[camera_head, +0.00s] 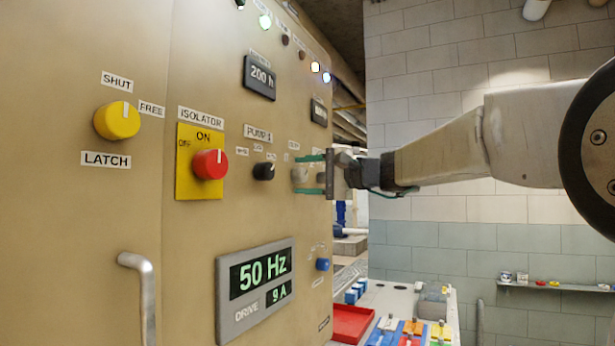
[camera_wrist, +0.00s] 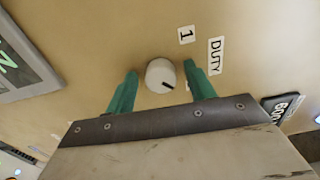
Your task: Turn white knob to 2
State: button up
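The white knob (camera_wrist: 161,75) is round, with a dark pointer line toward the lower right in the wrist view. A "1" label (camera_wrist: 186,35) and a "DUTY" label (camera_wrist: 215,56) are above and right of it there. No "2" is readable near it. In the head view the knob (camera_head: 299,175) sits on the tan cabinet near its right edge. My gripper (camera_wrist: 161,68) is open, its green fingers on either side of the knob with a small gap on each side. In the head view my gripper (camera_head: 300,174) reaches in from the right.
A black PUMP knob (camera_head: 264,171) is just left of the white knob, and a red isolator knob (camera_head: 210,164) is farther left. A blue knob (camera_head: 322,264) is below. A display panel (camera_head: 255,283) and a door handle (camera_head: 140,290) are lower left.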

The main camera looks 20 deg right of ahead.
jog(key=v, duration=0.7)
jog(key=shift+s+d, duration=0.3)
jog(key=shift+d, duration=0.05)
